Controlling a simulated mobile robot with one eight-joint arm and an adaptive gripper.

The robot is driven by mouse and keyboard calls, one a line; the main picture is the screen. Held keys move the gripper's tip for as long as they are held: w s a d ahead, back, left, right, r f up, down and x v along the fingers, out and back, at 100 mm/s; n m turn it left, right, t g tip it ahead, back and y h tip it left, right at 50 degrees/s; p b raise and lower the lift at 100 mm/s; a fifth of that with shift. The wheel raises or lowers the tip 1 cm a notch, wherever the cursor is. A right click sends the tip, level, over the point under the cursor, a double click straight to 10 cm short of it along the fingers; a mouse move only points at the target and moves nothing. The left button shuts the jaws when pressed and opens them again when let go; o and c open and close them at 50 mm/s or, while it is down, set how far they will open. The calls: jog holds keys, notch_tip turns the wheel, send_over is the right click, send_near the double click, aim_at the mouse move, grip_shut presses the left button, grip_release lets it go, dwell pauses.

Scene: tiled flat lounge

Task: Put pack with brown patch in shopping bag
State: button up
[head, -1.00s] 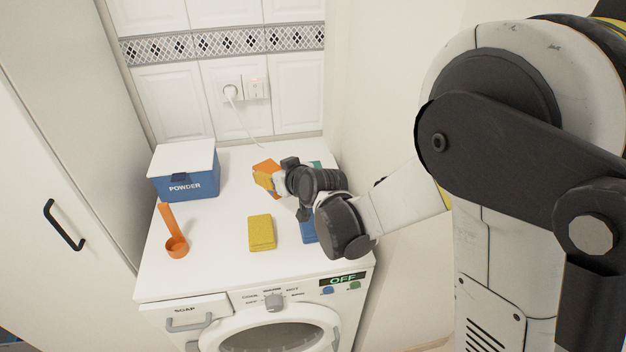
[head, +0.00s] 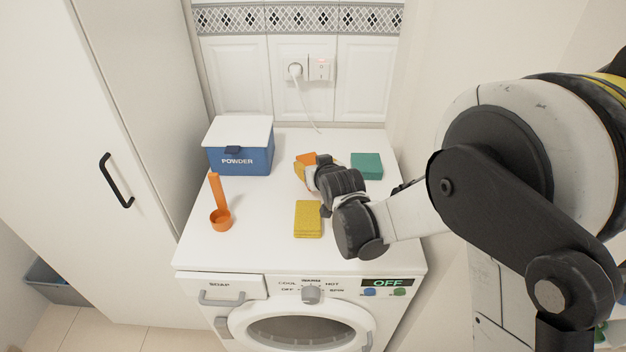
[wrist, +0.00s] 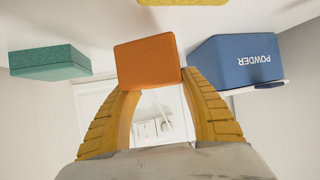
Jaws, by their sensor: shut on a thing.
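My gripper (head: 303,170) is over the white washing machine top, with yellow fingers. It is shut on an orange block (head: 307,158), which is mostly hidden by the gripper in the head view. In the wrist view the plain orange block (wrist: 149,62) sits between the two fingertips (wrist: 157,80). I cannot tell whether it touches the top. I see no brown patch on its visible faces. No shopping bag can be made out in these frames.
A blue POWDER box (head: 241,158) stands at the back left, with an orange scoop (head: 221,218) in front. A yellow block (head: 308,219) lies near the front, a green block (head: 367,165) at the back right. A grey container (head: 62,288) is on the floor at left.

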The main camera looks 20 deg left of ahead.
notch_tip(320, 180, down, 4)
jog(key=shift+f+b, duration=0.1)
jog(key=shift+b, duration=0.95)
jog(key=shift+r, duration=0.2)
jog(key=shift+f, duration=0.15)
jog(key=o, duration=1.3)
